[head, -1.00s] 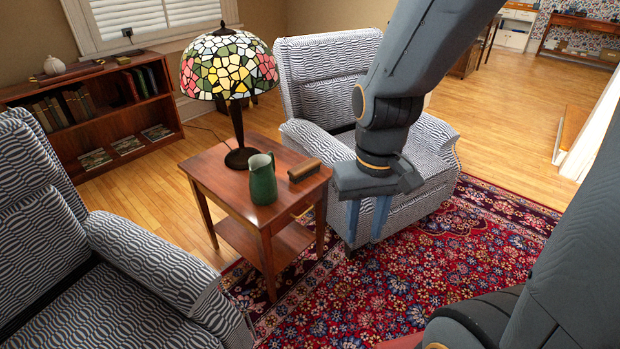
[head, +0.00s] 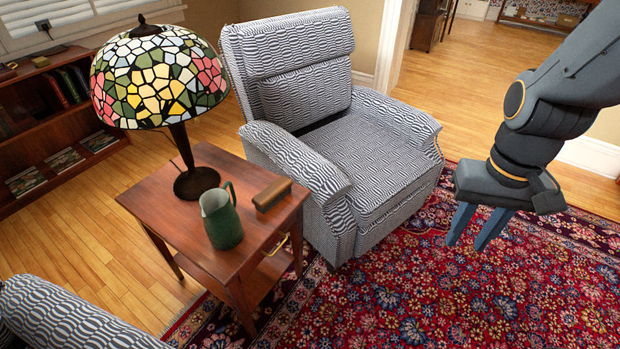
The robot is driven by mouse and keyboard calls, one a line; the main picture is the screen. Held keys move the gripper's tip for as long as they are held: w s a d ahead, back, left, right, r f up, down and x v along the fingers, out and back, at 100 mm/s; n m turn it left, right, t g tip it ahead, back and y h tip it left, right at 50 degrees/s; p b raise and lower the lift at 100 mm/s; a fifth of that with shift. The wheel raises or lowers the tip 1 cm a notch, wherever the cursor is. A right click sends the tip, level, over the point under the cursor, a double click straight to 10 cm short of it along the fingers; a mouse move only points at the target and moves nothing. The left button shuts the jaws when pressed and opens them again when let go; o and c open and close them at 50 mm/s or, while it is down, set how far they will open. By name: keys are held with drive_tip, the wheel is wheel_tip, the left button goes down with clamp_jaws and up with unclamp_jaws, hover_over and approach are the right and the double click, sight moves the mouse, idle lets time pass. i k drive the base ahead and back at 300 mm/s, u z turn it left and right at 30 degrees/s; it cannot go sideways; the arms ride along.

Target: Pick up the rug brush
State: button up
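The rug brush (head: 272,194) is a small block with a brown wooden top and a dark lower part. It lies on the small wooden side table (head: 230,264), near the table's right edge. My gripper (head: 476,229) hangs over the rug at the right, well apart from the table and the brush. Its two blue fingers point down and stand apart with nothing between them.
A green pitcher (head: 221,218) stands just left of the brush. A stained-glass lamp (head: 160,80) stands behind them. A patterned armchair (head: 350,145) is right behind the table, another (head: 70,318) at lower left. The patterned rug (head: 430,300) is clear at front right.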

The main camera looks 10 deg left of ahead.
sight(273, 195)
drive_tip(key=z, duration=0.2)
drive_tip(key=i, duration=0.6)
drive_tip(key=u, duration=0.6)
drive_tip(key=i, duration=0.6)
drive_tip(key=u, duration=0.7)
